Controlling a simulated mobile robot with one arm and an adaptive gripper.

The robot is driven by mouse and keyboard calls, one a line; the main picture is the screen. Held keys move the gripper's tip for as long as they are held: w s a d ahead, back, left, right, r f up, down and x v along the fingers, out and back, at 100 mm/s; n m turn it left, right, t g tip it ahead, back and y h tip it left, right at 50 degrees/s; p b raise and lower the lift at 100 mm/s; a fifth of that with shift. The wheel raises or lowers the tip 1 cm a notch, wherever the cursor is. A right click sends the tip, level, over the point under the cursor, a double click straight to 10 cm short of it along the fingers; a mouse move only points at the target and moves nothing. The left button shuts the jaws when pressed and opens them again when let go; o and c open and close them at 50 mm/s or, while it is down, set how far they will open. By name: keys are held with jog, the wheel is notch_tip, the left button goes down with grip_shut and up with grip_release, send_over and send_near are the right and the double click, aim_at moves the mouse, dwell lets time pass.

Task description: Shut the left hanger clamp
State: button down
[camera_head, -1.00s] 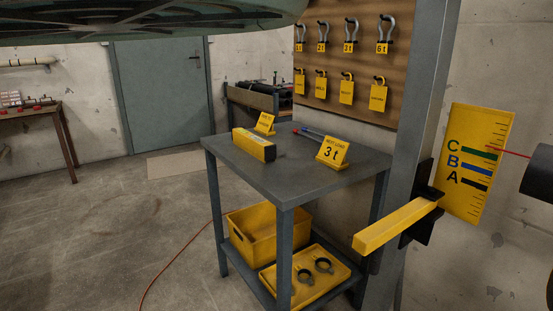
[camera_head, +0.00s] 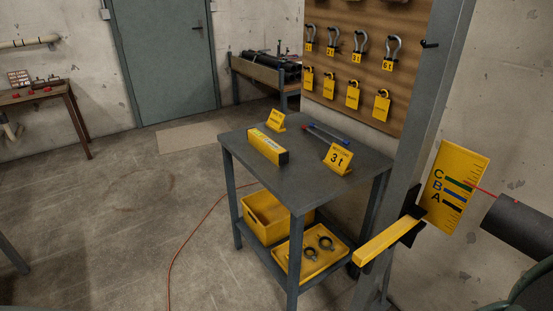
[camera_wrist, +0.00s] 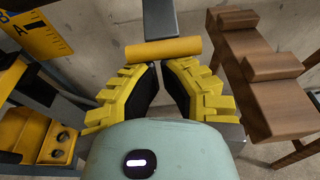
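In the wrist view my gripper (camera_wrist: 160,66) has yellow stepped fingers with black inner pads. Their tips lie close together, with a gap widening toward the palm, and nothing shows between the pads. A yellow cylinder (camera_wrist: 163,48) lies crosswise just beyond the tips, on the end of a grey bar (camera_wrist: 160,18). I cannot tell whether the tips touch it. I cannot make out the left hanger clamp for certain in either view. My gripper is outside the head view.
A grey cart (camera_head: 310,185) carries a yellow box (camera_head: 268,146) and a "3 t" sign (camera_head: 338,159). A grey post (camera_head: 417,130) bears a yellow bar (camera_head: 388,241) and an A-B-C scale (camera_head: 455,190). A dark pipe end (camera_head: 515,225) is at right. Wooden blocks (camera_wrist: 260,85) stand right of my gripper.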

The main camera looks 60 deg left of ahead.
notch_tip(320, 180, up, 7)
jog(key=s+g+p, duration=0.1)
jog(key=g+p, duration=0.2)
jog(key=p, duration=1.2)
jog(key=shift+s+g, duration=0.3)
jog(key=shift+s, duration=0.05)
jog(key=shift+f+p, duration=0.1)
jog(key=shift+p, duration=0.25)
